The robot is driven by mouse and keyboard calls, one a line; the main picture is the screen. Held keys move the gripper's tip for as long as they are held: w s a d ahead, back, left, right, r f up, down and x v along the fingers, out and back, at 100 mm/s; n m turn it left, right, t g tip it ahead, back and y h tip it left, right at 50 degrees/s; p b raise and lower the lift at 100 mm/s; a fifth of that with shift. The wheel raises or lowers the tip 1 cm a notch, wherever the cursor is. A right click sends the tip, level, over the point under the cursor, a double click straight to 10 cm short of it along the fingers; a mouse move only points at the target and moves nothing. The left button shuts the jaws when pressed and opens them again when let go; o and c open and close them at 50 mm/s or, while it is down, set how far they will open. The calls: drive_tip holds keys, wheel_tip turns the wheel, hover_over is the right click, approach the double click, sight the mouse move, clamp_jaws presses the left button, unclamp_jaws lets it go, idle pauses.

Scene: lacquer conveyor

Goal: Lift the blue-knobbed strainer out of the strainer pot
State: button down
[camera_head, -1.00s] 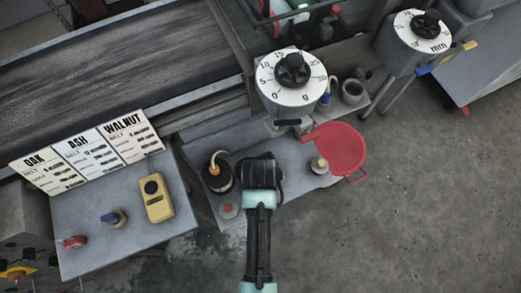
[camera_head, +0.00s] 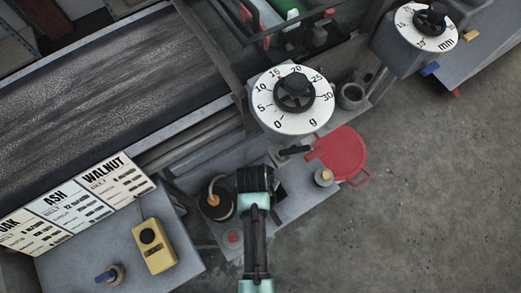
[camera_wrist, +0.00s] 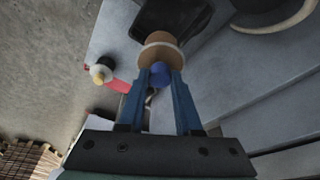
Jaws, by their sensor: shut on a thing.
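My gripper (camera_wrist: 160,80) is shut on the blue knob (camera_wrist: 159,74), which sits between the two blue fingers in the wrist view. A tan round disc (camera_wrist: 160,52) shows just beyond the knob and seems joined to it. A dark, round-cornered shape (camera_wrist: 172,16) lies beyond the disc; I cannot tell whether it is the strainer pot. In the head view my gripper (camera_head: 256,182) is over the grey bench and hides the held thing. I cannot tell how far the strainer is in or out of its pot.
A cream-knobbed jar (camera_head: 324,177) and a red round tray (camera_head: 341,154) are to the right. The dial scale (camera_head: 294,101) stands behind. Another blue-knobbed piece (camera_head: 110,274) is on the left table.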

drive_tip(key=shift+f+b, duration=1.55)
drive_tip(key=shift+f, duration=0.45)
drive_tip(key=c, duration=0.5)
unclamp_jaws()
drive_tip(key=shift+r, duration=0.15)
drive_tip(key=p+v, duration=0.1)
drive_tip(key=v, duration=1.1)
drive_tip(key=shift+r+p, duration=0.35)
drive_tip(key=shift+r, duration=0.05)
